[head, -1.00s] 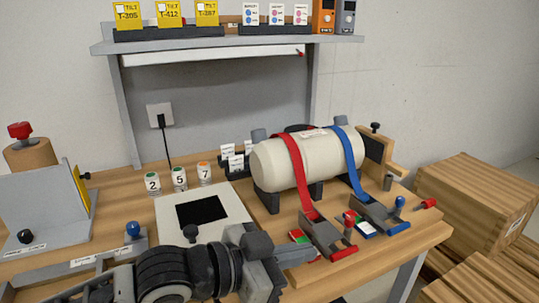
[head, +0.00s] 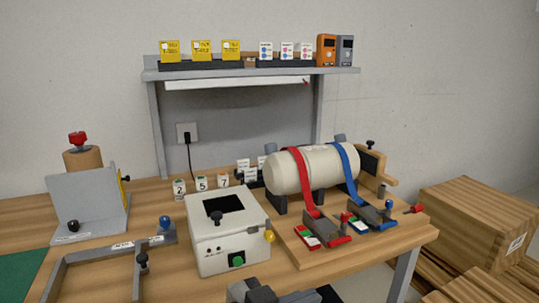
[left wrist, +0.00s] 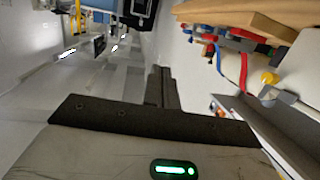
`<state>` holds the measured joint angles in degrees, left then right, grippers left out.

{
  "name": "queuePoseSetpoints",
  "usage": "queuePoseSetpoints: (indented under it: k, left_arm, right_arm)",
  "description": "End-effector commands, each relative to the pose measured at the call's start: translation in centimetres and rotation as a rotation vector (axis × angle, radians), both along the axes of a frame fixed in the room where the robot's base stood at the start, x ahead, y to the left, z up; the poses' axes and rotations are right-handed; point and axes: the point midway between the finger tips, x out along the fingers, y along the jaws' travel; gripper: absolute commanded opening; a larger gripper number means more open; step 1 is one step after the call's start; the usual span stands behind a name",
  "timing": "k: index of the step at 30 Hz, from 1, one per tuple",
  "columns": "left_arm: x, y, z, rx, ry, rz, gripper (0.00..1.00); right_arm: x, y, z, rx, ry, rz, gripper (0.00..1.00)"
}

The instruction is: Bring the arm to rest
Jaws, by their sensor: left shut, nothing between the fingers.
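My left gripper (head: 308,296) shows only partly at the bottom edge of the head view, low in front of the table. In the left wrist view its dark fingers (left wrist: 161,86) are together with nothing between them. The gripper is apart from the table and the things on it; the rest of the left arm is out of the head view. My right gripper is in neither view.
The wooden table (head: 340,248) carries a white box (head: 228,252) with a dark opening, a cream cylinder (head: 317,170) under red and blue straps, and a grey bracket (head: 88,217). A shelf (head: 250,73) stands behind. Wooden crates (head: 470,222) stand at right.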

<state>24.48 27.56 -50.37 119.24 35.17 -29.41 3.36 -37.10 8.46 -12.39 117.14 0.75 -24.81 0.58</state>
Motion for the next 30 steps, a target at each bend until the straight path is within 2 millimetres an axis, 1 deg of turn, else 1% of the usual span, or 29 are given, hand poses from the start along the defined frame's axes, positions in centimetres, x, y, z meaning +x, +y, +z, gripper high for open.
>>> queuePoseSetpoints:
  k: [1, 5, 8, 10, 13, 15, 18, 21, 24, 30]
  left_arm:
    - [0.0, 0.3, -0.9, -0.015, 0.021, 0.03, 0.0]
    - [0.1, 1.9, -3.4, -0.044, 0.065, 0.132, 0.0]
    - [-0.2, 4.2, -6.8, -0.05, 0.122, 0.256, 0.0]
    - [-0.9, 6.6, -10.0, -0.032, 0.171, 0.358, 0.0]
    - [-2.9, 10.5, -15.0, 0.026, 0.247, 0.503, 0.0]
    - [-5.0, 13.2, -18.2, 0.082, 0.299, 0.591, 0.0]
    - [-7.9, 16.4, -21.6, 0.162, 0.356, 0.68, 0.0]
    - [-10.1, 18.4, -23.6, 0.22, 0.392, 0.731, 0.0]
    - [-11.2, 19.5, -24.5, 0.251, 0.409, 0.755, 0.0]
    - [-11.5, 19.7, -24.7, 0.261, 0.412, 0.761, 0.0]
  right_arm:
    - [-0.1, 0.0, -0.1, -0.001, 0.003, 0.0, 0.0]
    - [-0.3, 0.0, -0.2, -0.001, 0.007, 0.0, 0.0]
    - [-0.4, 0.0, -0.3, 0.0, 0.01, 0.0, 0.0]
    - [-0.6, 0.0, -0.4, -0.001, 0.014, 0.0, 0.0]
    - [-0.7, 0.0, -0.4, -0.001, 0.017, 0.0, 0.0]
    - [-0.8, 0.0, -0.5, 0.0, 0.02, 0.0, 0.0]
    - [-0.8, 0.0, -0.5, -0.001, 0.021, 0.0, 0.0]
    - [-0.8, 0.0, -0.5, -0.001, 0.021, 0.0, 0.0]
    - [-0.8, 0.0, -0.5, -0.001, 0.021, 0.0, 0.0]
    - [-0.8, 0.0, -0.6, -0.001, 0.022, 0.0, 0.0]
